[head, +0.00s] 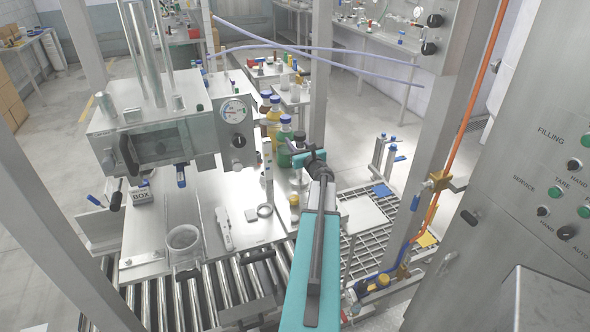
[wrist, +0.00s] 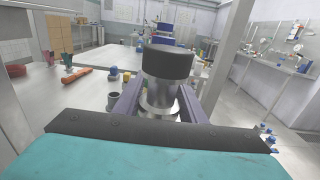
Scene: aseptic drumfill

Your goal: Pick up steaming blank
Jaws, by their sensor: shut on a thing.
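The steaming blank, as I take it, is a metal cylinder (wrist: 160,97) with a wide black top, in the middle of the wrist view. My gripper (wrist: 160,92) has its two dark purple fingers on either side of the metal body, shut on it. The black top stands above the fingers. The lower end of the cylinder is hidden behind my wrist's black edge. In the head view my gripper (head: 311,158) is at the far end of my teal arm, near the bottles. The held piece is too small to make out clearly there.
A steel filling machine (head: 165,130) with a gauge stands at the left, above a roller conveyor (head: 205,295). Bottles with coloured caps (head: 285,140) stand close to my gripper. A steel post (head: 425,150) and a control cabinet (head: 535,150) are at the right.

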